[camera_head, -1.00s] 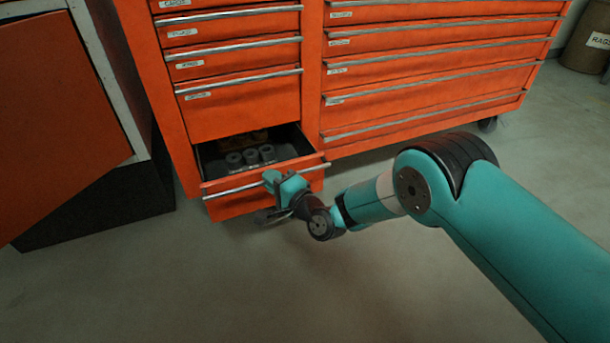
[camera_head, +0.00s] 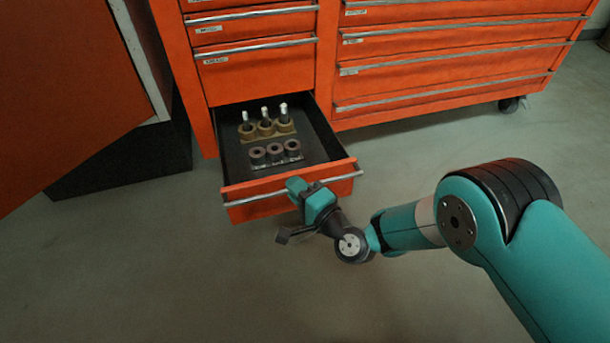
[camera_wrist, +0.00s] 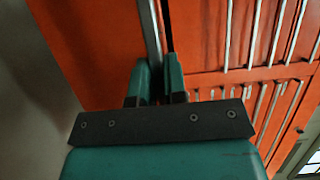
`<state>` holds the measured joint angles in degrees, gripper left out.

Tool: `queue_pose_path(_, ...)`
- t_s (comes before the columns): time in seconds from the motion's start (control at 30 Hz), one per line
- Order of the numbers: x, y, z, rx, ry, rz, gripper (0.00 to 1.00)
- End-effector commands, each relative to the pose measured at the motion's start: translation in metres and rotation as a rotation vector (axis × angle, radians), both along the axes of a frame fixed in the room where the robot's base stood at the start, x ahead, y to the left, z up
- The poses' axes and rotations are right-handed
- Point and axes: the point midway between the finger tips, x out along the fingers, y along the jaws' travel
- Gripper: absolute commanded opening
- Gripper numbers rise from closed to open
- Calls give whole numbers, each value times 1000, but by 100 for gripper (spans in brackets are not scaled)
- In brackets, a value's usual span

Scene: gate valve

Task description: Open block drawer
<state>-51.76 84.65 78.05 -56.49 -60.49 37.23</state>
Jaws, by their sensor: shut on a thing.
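The block drawer (camera_head: 290,184) is the bottom drawer of the left column of an orange tool chest, and it stands well out of the chest. Inside are brown blocks (camera_head: 266,128) with upright pale-tipped pins at the back and dark round-holed blocks (camera_head: 275,152) nearer the front. A silver bar handle (camera_head: 260,194) runs along the drawer's front. My gripper (camera_head: 298,187) is shut on this handle left of its right end. In the wrist view the two teal fingers (camera_wrist: 158,85) are on either side of the handle bar (camera_wrist: 150,35). The exact finger contact is hidden.
Shut drawers (camera_head: 265,70) are above the open one, and more shut drawers (camera_head: 450,65) are to its right. An orange panel (camera_head: 65,95) with a dark base stands at left. A caster (camera_head: 509,104) shows under the chest. The grey floor (camera_head: 150,270) in front is clear.

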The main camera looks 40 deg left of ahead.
Motion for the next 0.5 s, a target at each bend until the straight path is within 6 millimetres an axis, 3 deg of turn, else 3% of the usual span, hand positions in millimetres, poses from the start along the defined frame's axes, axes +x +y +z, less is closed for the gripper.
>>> queue_pose_path(0.47, -8, 2, -1, -2, 1, 13, 0)
queue_pose_path(0.5, -8, 2, -1, -2, 1, 13, 17)
